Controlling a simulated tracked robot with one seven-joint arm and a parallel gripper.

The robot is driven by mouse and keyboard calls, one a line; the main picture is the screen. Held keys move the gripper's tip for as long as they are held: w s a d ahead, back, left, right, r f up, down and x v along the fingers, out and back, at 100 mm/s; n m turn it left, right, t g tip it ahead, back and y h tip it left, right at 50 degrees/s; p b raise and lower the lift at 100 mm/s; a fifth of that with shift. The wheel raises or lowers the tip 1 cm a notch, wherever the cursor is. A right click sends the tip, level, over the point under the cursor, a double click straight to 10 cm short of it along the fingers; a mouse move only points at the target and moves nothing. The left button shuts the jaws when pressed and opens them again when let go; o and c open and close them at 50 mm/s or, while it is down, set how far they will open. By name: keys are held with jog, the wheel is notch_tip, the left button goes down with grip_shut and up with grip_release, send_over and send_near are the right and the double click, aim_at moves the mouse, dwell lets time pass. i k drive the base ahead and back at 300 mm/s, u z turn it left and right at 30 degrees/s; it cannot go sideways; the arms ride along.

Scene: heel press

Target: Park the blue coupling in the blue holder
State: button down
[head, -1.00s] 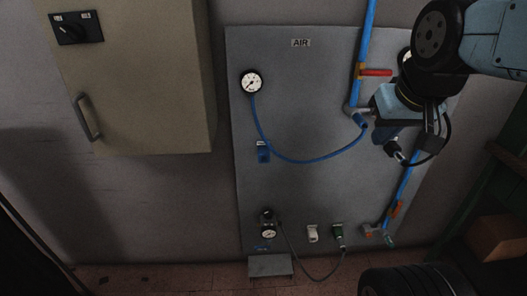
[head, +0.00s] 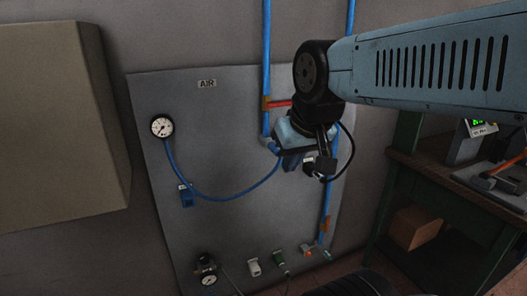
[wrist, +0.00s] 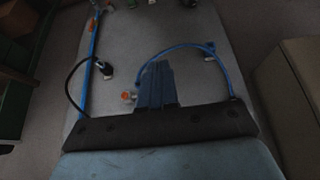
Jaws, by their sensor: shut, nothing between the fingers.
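The blue hose (head: 222,199) hangs in a loop from the gauge (head: 162,126) to the outlet at the foot of the blue pipe (head: 266,60). Its far end is beside my gripper, where the blue coupling is mostly hidden and hard to make out. The blue holder (head: 187,196) is on the grey panel below the gauge, left of my gripper. My gripper (head: 290,163) is shut and empty, close to the outlet. In the wrist view the shut fingers (wrist: 157,68) are beside the hose end and an orange-tipped fitting (wrist: 128,95).
A red valve handle (head: 279,104) is just above my gripper. White (head: 254,267) and green (head: 281,262) fittings and a regulator (head: 207,268) are low on the panel (head: 225,130). A beige cabinet (head: 60,120) stands left; a green workbench (head: 437,190) stands right.

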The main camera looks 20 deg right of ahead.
aim_at(271, 146)
jog(key=z, duration=0.85)
jog(key=k, duration=1.55)
jog(key=u, duration=0.4)
jog(key=i, duration=1)
jog(key=z, duration=0.1)
